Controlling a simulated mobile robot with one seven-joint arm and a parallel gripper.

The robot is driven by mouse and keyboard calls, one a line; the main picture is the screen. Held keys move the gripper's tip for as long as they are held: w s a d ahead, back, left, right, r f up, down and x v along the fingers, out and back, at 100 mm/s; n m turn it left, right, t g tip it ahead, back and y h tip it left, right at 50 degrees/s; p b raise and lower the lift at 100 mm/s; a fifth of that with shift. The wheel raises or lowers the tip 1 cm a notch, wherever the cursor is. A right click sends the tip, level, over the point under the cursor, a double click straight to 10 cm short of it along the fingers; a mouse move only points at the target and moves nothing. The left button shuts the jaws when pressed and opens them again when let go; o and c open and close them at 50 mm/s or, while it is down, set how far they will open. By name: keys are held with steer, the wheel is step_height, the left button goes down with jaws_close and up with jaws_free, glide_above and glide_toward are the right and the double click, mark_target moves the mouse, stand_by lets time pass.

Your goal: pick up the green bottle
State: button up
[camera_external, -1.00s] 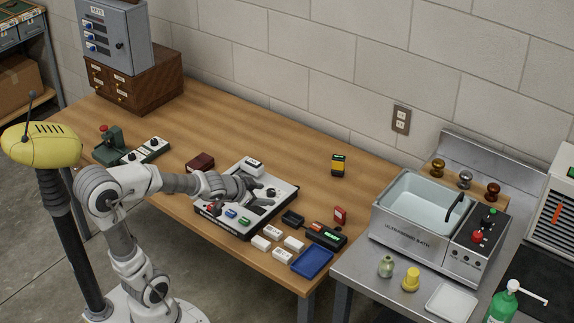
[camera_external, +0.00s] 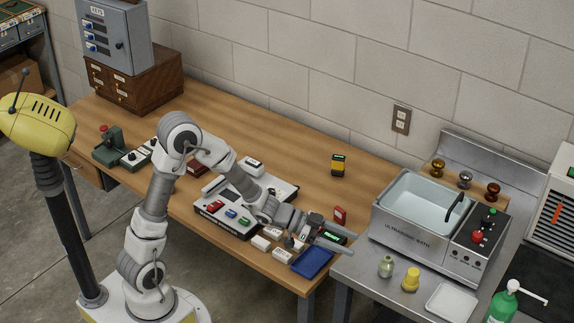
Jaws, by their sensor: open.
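The green bottle (camera_external: 502,307) stands on the metal counter at the bottom right, with a white pump top and spout. Its lower part is cut off by the picture's edge. My gripper (camera_external: 344,240) is open and empty, over the right end of the wooden table near the blue tray. It is well to the left of the green bottle and apart from it.
Between them stand a small pale green jar (camera_external: 386,266), a yellow bottle (camera_external: 411,279) and a white tray (camera_external: 452,302). The ultrasonic bath (camera_external: 405,238) is behind these. A blue tray (camera_external: 312,262) and several small white boxes lie below my gripper.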

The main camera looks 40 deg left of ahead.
mark_target(384, 258)
steer(key=b+x, duration=0.1)
steer(key=x, duration=0.6)
steer(key=shift+w+d+f, duration=0.1)
steer(key=shift+d, duration=0.1)
steer(key=b+x, duration=0.1)
steer(key=x, duration=0.4)
jaws_close()
